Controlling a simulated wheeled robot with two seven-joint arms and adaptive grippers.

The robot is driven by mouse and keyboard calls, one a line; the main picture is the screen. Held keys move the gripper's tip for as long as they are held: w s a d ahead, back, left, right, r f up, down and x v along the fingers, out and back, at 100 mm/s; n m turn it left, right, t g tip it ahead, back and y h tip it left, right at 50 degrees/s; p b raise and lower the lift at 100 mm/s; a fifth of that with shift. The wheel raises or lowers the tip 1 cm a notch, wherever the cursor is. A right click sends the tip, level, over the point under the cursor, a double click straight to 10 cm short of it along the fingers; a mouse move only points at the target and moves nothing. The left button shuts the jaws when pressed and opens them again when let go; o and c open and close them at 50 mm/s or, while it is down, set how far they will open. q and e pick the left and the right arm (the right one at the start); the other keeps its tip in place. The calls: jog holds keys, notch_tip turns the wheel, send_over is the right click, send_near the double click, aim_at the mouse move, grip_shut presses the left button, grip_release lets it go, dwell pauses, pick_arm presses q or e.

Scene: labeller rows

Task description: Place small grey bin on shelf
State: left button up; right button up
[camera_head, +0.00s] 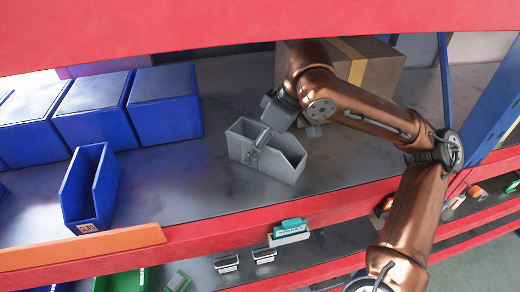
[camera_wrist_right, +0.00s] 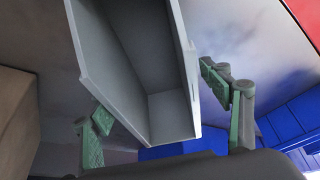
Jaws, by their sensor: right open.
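The small grey bin (camera_head: 288,166) stands upright on the dark shelf (camera_head: 200,190), open at the top and apparently empty. My right gripper (camera_head: 282,143) is at the bin, reaching in from the back right. One finger overlaps the bin's near side and the other is beyond its right side. In the right wrist view, the grey bin (camera_wrist_right: 130,70) fills the upper middle. The green-padded fingers of my right gripper (camera_wrist_right: 158,97) are spread wide on either side of it, with a gap visible at the right finger. My left gripper is not in view.
A narrow blue bin (camera_head: 78,190) stands to the left, with larger blue bins (camera_head: 165,100) behind it. A cardboard box (camera_head: 375,75) is at the back right. A red beam (camera_head: 200,22) crosses above. The shelf between the blue and grey bins is clear.

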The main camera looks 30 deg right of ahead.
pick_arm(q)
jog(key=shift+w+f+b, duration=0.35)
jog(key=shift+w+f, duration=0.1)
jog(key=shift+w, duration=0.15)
pick_arm(e)
jog(key=v, duration=0.5)
jog(key=shift+r, duration=0.15)
